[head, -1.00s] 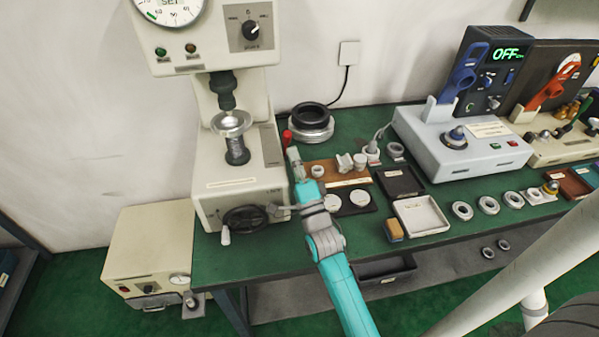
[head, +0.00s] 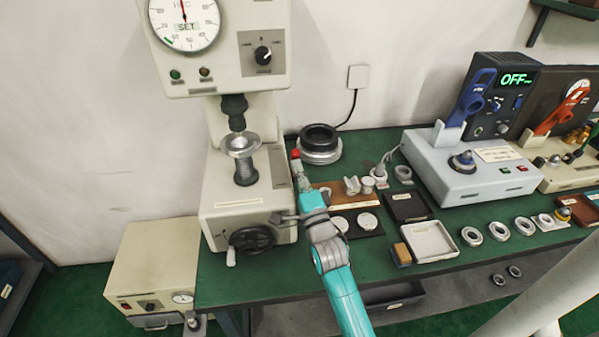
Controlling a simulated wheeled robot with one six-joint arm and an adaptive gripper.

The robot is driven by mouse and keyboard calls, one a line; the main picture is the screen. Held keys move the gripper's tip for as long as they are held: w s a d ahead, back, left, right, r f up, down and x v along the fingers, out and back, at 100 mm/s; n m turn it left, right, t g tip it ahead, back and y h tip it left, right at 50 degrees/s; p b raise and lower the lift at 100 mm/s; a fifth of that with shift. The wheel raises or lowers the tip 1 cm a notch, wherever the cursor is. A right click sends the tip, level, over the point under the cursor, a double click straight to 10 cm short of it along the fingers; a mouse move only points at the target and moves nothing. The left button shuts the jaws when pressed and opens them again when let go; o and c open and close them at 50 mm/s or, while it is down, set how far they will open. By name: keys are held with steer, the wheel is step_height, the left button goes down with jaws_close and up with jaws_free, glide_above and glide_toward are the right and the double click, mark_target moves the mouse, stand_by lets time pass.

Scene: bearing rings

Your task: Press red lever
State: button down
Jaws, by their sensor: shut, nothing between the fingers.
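The red lever knob (head: 295,154) shows at the right side of the cream hardness tester (head: 215,187), just above the bench. My gripper (head: 299,167) is shut and empty, with its tips right at or just below the red knob. Whether the tips touch the knob cannot be told from this view. The lever's shaft is hidden behind my gripper. A round metal anvil (head: 240,144) stands under the indenter.
A black and silver ring stack (head: 319,145) stands behind my gripper. A wooden block with small parts (head: 334,188), a dark tray (head: 408,207) and a white tray (head: 430,242) lie to the right. A handwheel (head: 252,240) juts from the tester's front.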

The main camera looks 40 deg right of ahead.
mark_target(298, 154)
steer(key=shift+w+d+r+m+g, duration=0.5)
steer(key=shift+w+d+r+g, duration=0.6)
steer(key=shift+r+g, duration=0.1)
steer(key=w+d+m+g+y, duration=0.1)
steer(key=w+d+g+y, duration=0.3)
steer(key=w+d+g, duration=0.2)
steer(key=shift+w+d+r+g, duration=0.4)
steer(key=shift+w+g, duration=0.6)
steer(key=shift+w, duration=1.15)
steer(key=shift+f+y, duration=0.1)
steer(key=shift+y, duration=0.2)
